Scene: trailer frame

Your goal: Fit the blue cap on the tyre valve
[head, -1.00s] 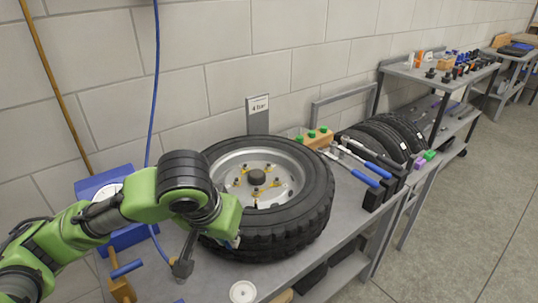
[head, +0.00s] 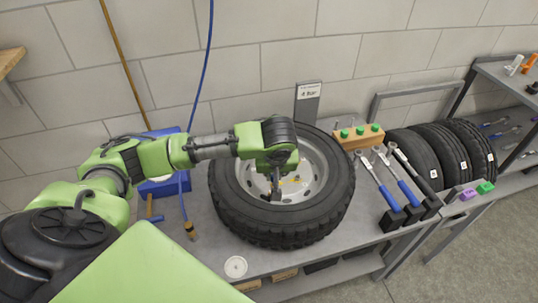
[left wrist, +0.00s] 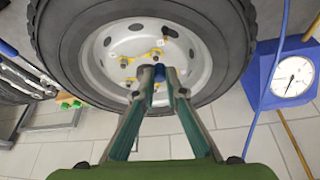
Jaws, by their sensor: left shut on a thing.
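The wheel lies flat on the bench, with a black tyre (head: 333,203) around a silver rim (head: 313,163). My left gripper (head: 276,190) is over the near part of the rim, inside the tyre. In the left wrist view its fingers (left wrist: 159,78) are shut on the small blue cap (left wrist: 159,71), which shows between the fingertips in front of the rim (left wrist: 190,75). I cannot make out the valve; the fingers and cap may hide it. I cannot tell whether the cap touches anything. My right gripper is not in view.
A blue gauge box (left wrist: 264,75) with a white dial stands left of the wheel in the head view. Blue-handled tools (head: 387,193), a wooden block with green caps (head: 345,138) and several spare tyres (head: 450,150) are to the right. A white disc (head: 235,266) lies near the front edge.

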